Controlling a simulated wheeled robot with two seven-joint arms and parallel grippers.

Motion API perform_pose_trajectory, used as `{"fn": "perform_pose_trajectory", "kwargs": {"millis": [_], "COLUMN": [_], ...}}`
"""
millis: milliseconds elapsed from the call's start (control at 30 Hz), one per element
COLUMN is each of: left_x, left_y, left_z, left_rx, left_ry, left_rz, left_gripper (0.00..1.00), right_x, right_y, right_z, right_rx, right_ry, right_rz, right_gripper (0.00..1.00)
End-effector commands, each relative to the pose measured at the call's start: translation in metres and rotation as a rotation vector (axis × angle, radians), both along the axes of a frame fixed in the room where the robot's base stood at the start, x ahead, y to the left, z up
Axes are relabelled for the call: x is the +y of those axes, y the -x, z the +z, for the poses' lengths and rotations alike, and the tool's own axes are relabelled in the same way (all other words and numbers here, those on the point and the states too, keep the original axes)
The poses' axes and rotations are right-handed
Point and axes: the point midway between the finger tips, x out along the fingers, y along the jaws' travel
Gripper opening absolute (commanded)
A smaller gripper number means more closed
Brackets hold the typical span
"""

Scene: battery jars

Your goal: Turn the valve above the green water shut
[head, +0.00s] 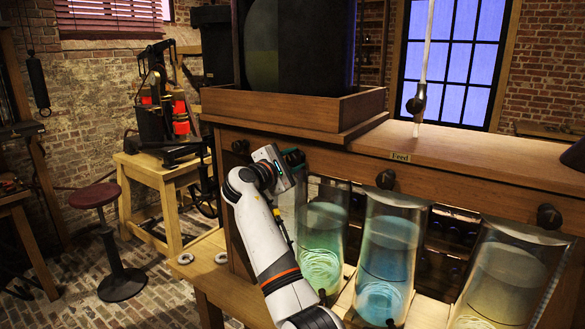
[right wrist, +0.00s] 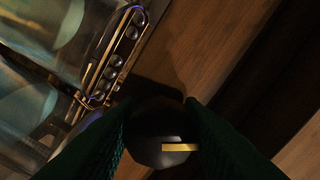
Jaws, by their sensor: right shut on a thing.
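The jar of green water (head: 322,245) stands under the wooden bench front in the head view, left of the blue jar. My right gripper (head: 294,158) is at the bench front just above and left of this jar. In the right wrist view, its two dark green fingers (right wrist: 158,112) are shut on a dark round valve knob (right wrist: 158,150) with a yellow pointer mark. In the head view this valve is hidden behind the gripper. My left gripper is not in view.
A jar of blue water (head: 388,260) and a jar of yellowish water (head: 503,282) stand to the right, with dark valves (head: 386,179) and (head: 549,216) above them. A "Feed" label (head: 401,157) is on the bench edge. A red stool (head: 95,196) stands at left.

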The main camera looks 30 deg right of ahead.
Motion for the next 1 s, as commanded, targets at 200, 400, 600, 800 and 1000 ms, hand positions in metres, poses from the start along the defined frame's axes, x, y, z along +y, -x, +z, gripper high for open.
{"fn": "perform_pose_trajectory", "kwargs": {"millis": [200,400,600,800,1000], "left_x": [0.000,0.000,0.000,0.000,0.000], "left_y": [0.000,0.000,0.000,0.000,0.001], "left_z": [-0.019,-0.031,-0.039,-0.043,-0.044], "left_rx": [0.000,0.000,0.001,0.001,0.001], "left_ry": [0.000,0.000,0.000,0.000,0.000], "left_rz": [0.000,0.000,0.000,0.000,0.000], "left_gripper": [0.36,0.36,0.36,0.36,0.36], "right_x": [0.000,0.000,0.000,0.000,0.000], "right_y": [0.000,0.000,0.000,0.000,0.000], "right_z": [-0.003,-0.002,-0.002,-0.001,0.000], "right_rx": [-0.188,-0.335,-0.443,-0.508,-0.533], "right_ry": [-0.078,-0.139,-0.184,-0.212,-0.222], "right_rz": [-0.002,-0.002,-0.002,-0.002,-0.002], "right_gripper": [0.12,0.12,0.12,0.12,0.12]}}
